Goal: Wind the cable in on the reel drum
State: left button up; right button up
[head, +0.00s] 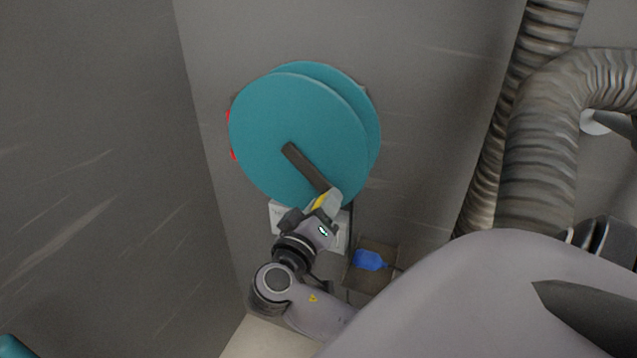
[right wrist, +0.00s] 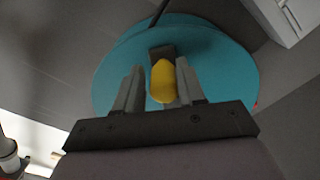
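The teal reel drum (head: 295,115) is mounted on the grey wall in the head view, with two round discs. A dark crank arm (head: 306,168) runs from its middle to the lower right and ends in a yellow handle (head: 319,202). My right gripper (head: 325,204) is at this handle. In the right wrist view, the yellow handle (right wrist: 163,82) stands between the two fingers, with a narrow gap at the left finger; the gripper looks open around it. A thin dark cable (head: 351,215) hangs below the drum. My left gripper is not in view.
A blue piece (head: 369,260) lies at a brown box-like holder (head: 375,275) below the drum, with a thin dark line leading right. A pale plate (head: 279,216) is behind my right wrist. Thick ribbed hoses (head: 540,150) run down at right. The left wall is bare.

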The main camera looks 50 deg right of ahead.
jog(key=r, duration=0.1)
jog(key=s+r+p, duration=0.1)
jog(key=r, duration=0.1)
jog(key=shift+s+d+p, duration=0.2)
jog(key=shift+d+p, duration=0.1)
jog(key=shift+p, duration=0.1)
jog(key=shift+s+d+r, duration=0.1)
jog(key=shift+s, duration=0.1)
jog(key=r+p, duration=0.2)
jog(key=r, duration=0.1)
jog(key=r+p, duration=0.1)
jog(key=p, duration=0.1)
jog(key=shift+s+d+r, duration=0.1)
jog(key=shift+s+r, duration=0.2)
jog(key=shift+f, duration=0.1)
